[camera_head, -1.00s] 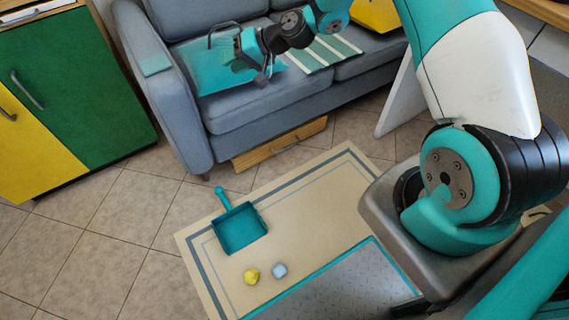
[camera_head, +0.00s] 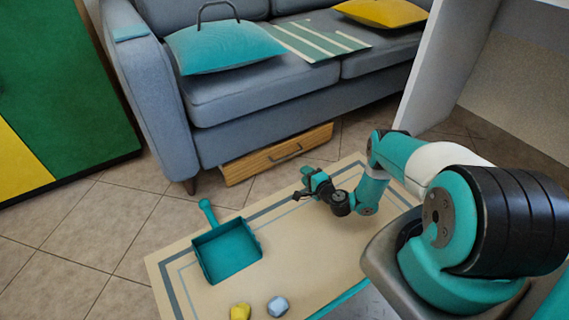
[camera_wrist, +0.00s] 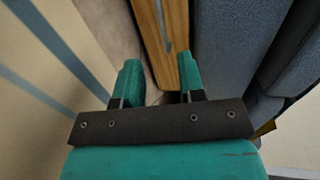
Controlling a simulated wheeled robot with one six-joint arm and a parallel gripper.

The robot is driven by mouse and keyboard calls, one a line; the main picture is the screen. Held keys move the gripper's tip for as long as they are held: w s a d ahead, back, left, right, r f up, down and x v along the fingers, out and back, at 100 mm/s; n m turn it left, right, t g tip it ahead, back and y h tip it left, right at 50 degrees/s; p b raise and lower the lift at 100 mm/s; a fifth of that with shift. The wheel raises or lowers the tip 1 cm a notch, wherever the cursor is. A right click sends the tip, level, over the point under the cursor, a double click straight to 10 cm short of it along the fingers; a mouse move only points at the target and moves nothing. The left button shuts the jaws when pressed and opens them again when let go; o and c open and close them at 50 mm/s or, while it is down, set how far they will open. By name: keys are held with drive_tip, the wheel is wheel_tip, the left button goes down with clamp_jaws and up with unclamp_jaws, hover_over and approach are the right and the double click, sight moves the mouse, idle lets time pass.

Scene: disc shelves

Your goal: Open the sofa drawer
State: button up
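The sofa drawer (camera_head: 262,160) is a wooden front low under the blue-grey sofa (camera_head: 240,100), with a grey bar handle (camera_head: 286,154) on its face. I cannot tell how far it stands out from the sofa. My gripper (camera_head: 303,182) is low above the mat, in front of the drawer's right part and apart from it. In the wrist view my gripper (camera_wrist: 159,76) has its two teal fingers spread with nothing between them. The drawer's wood (camera_wrist: 151,42) and its handle (camera_wrist: 165,30) show beyond the fingertips.
A beige mat (camera_head: 310,245) lies in front of the sofa. On it are a teal dustpan (camera_head: 228,250), a yellow lump (camera_head: 240,312) and a blue-grey lump (camera_head: 278,306). A white panel (camera_head: 440,75) stands right of the sofa. Tiled floor is free at left.

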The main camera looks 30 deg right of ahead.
sight(285, 158)
drive_tip(key=b+x, duration=0.4)
drive_tip(key=x, duration=0.3)
drive_tip(key=b+x, duration=0.5)
drive_tip(key=x, duration=0.1)
drive_tip(key=shift+w+f, duration=0.3)
drive_tip(key=shift+w, duration=0.05)
drive_tip(key=shift+w+r+b, duration=0.15)
drive_tip(key=shift+w+b, duration=0.15)
drive_tip(key=shift+w, duration=0.35)
clamp_jaws()
